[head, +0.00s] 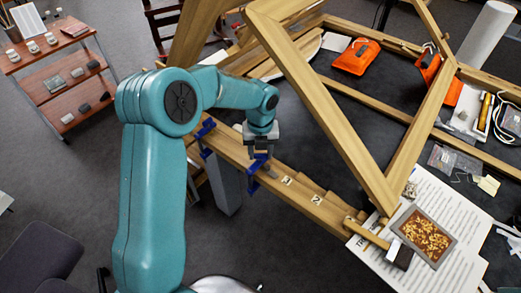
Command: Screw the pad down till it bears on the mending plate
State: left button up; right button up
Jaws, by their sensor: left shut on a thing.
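My left gripper (259,151), at the end of the teal arm, points down over the wooden rail (232,151). It is shut on the upper part of a blue clamp (254,186) at the rail's edge; the fingers hide just which part they hold. A small grey piece (270,171) lies on the rail beside the clamp; I cannot tell if it is the mending plate. The clamp's pad is too small and covered to make out, so I cannot tell whether it touches anything. My right gripper is not in view.
A second blue clamp (205,129) grips the rail further left. A large timber frame (318,95) leans over the dark bench top. A picture of gilt fragments (424,236) lies on printed sheets at right. A shelf cart (70,69) stands far left.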

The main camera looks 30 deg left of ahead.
aim_at(260, 154)
pick_arm(q)
jog(key=o, duration=1.1)
jog(key=shift+c, duration=0.2)
notch_tip(260, 154, up, 16)
jog(key=b, duration=0.1)
jog(key=shift+r, duration=0.2)
